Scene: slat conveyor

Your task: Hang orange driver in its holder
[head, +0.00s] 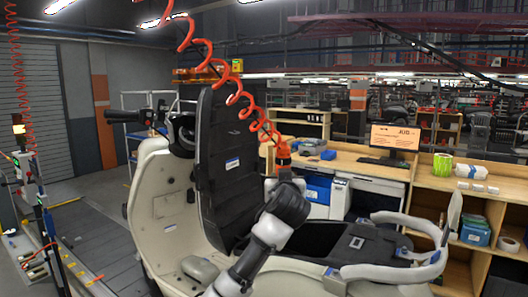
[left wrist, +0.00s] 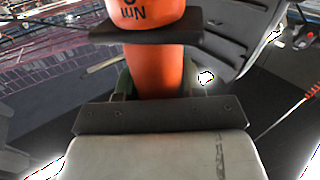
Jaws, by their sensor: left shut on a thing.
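The orange driver (head: 283,151) hangs on a red coiled hose (head: 205,62) in the middle of the head view. My left gripper (head: 284,174) is shut on the driver, just above my grey wrist. In the left wrist view the orange driver body (left wrist: 153,68) stands between the dark fingers of the left gripper (left wrist: 150,75). The letters "Nm" show on its upper part. The driver's lower end is hidden by the gripper. I cannot make out its holder for certain. My right gripper is not in view.
A wooden workbench (head: 345,165) with a monitor (head: 394,137) is behind. A tool stand (head: 40,205) is at the far left, past the grey slat conveyor (head: 110,270).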

